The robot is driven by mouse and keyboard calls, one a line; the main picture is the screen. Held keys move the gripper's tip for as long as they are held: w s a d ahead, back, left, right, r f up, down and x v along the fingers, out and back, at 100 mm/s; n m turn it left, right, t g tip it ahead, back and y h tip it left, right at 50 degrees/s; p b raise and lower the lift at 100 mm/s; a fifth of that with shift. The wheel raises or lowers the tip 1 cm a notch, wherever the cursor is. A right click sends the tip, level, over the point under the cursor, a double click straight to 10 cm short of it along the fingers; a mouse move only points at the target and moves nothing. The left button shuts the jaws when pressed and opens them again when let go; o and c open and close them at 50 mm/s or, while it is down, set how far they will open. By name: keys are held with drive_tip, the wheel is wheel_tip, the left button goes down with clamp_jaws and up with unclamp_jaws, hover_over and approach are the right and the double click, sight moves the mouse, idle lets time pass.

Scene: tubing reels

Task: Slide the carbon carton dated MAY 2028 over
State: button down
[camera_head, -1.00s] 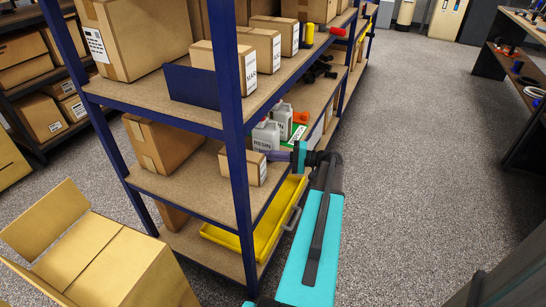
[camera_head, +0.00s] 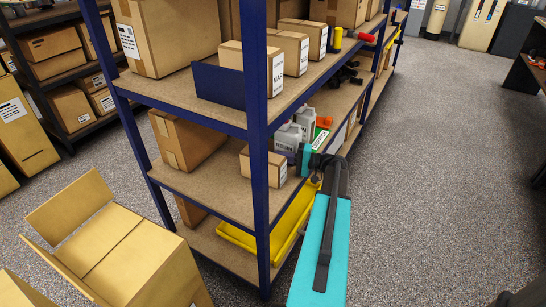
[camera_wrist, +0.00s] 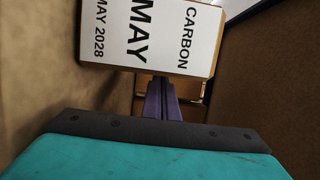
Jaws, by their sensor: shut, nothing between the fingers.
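The carbon carton (camera_wrist: 150,35) fills the top of the wrist view, its white label reading CARBON, MAY and MAY 2028, turned sideways. In the head view a small brown carton (camera_head: 262,166) with a white end label stands on the middle shelf, just left of my gripper; its print is too small to read there. My gripper (camera_wrist: 162,84) is shut and empty, its purple fingers together with the tips at the edge of the labelled face. I cannot tell whether they touch it. The gripper also shows in the head view (camera_head: 291,158), reaching in from the aisle side.
A larger carton (camera_head: 180,138) stands left on the same shelf (camera_head: 222,194). Grey RESIN jugs (camera_head: 288,137) stand behind my gripper. A blue upright (camera_head: 257,200) crosses in front. A yellow tray (camera_head: 238,238) lies below, and an open box (camera_head: 115,250) stands at the front left.

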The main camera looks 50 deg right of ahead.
drive_tip(key=shift+s+a, duration=0.25)
drive_tip(key=shift+a, duration=0.5)
drive_tip(key=shift+s+a, duration=0.2)
drive_tip(key=shift+a, duration=0.5)
drive_tip(key=shift+s+a+b, duration=0.3)
drive_tip(key=shift+s+a, duration=0.15)
drive_tip(key=shift+a, duration=1)
drive_tip(key=shift+s+a+b, duration=0.35)
drive_tip(key=shift+s+a, duration=0.1)
drive_tip(key=shift+a, duration=1)
drive_tip(key=shift+s+a+b, duration=0.3)
drive_tip(key=shift+s+a, duration=0.15)
drive_tip(key=shift+a, duration=1)
drive_tip(key=shift+d, duration=0.1)
